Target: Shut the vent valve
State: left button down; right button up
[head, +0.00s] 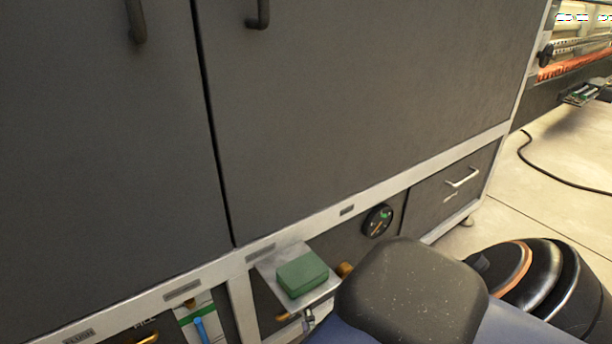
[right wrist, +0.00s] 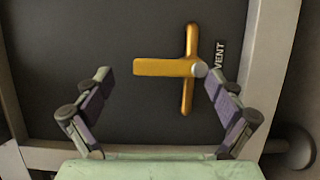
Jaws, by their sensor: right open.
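The vent valve (right wrist: 165,68) shows in the right wrist view as a yellow lever on a round pale pivot, beside the label VENT (right wrist: 219,54). The lever points left in that picture, crosswise to a yellow bar (right wrist: 189,95) running up and down behind it. My right gripper (right wrist: 158,80) is open, with a fingertip to either side of the lever. The picture does not clearly show whether either finger touches it. In the head view, my right arm covers part of the lower panel, and I cannot make out the vent valve there. My left gripper is not in view.
In the head view, a green block (head: 302,274) sits on a small metal shelf (head: 271,268) at the cabinet's lower front. A round gauge (head: 378,220) and a drawer handle (head: 462,178) are to its right. A cable (head: 550,174) lies on the floor at right.

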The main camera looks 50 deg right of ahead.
notch_tip(320, 180, up, 10)
dwell(0.8)
jog(key=shift+f, duration=0.2)
dwell(0.3)
jog(key=shift+a, duration=0.25)
